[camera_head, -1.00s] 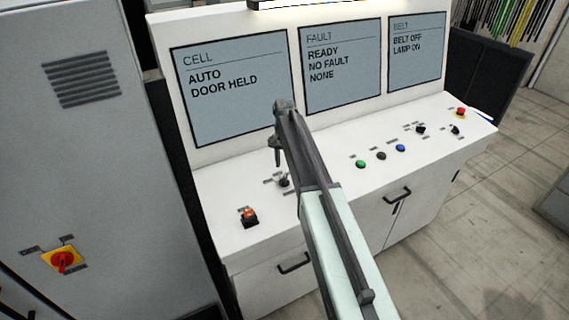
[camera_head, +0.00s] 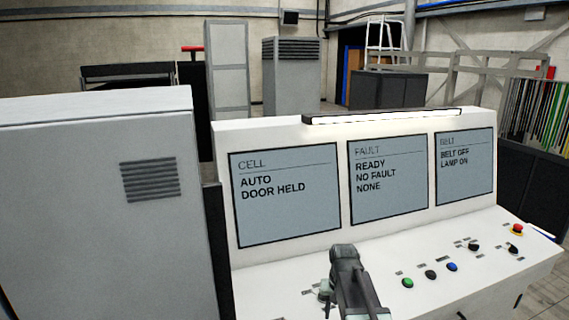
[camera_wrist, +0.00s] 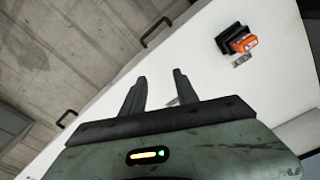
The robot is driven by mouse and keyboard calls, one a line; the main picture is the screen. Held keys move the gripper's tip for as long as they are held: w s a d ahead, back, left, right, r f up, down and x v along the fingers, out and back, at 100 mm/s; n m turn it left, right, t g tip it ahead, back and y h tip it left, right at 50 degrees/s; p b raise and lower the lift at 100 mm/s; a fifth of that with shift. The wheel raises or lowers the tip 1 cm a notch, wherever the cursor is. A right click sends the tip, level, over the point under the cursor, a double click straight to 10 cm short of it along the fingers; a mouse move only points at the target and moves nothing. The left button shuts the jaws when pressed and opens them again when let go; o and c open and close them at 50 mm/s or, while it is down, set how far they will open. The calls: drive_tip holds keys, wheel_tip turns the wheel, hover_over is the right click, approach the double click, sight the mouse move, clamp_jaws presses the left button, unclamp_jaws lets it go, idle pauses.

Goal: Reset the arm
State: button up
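My gripper (camera_head: 326,296) hangs over the left part of the white control console's sloped desk (camera_head: 420,255) in the head view. In the wrist view, my gripper (camera_wrist: 160,76) has two dark fingers standing apart with nothing held between them. A small grey lever (camera_wrist: 173,102) shows between the fingers, partly hidden by the gripper body; I cannot tell whether anything touches it. An orange switch on a black base (camera_wrist: 242,42) sits to the right of the fingers. The cell screen (camera_head: 285,195) reads AUTO, DOOR HELD. The fault screen (camera_head: 390,180) reads READY, NO FAULT, NONE.
The belt screen (camera_head: 466,168) reads BELT OFF, LAMP ON. Green (camera_head: 408,282), black (camera_head: 430,275) and blue (camera_head: 452,267) buttons and a red stop button (camera_head: 517,230) lie to the right. A grey cabinet (camera_head: 100,210) stands left. Console handles (camera_wrist: 157,30) show in the wrist view.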

drive_tip(key=s+n, duration=0.2)
drive_tip(key=s, duration=0.7)
wheel_tip(320, 180, down, 22)
drive_tip(key=s+b, duration=0.1)
drive_tip(key=b, duration=2.1)
drive_tip(key=shift+s+f+g, duration=0.15)
drive_tip(key=shift+s+g, duration=0.05)
drive_tip(key=shift+g, duration=0.1)
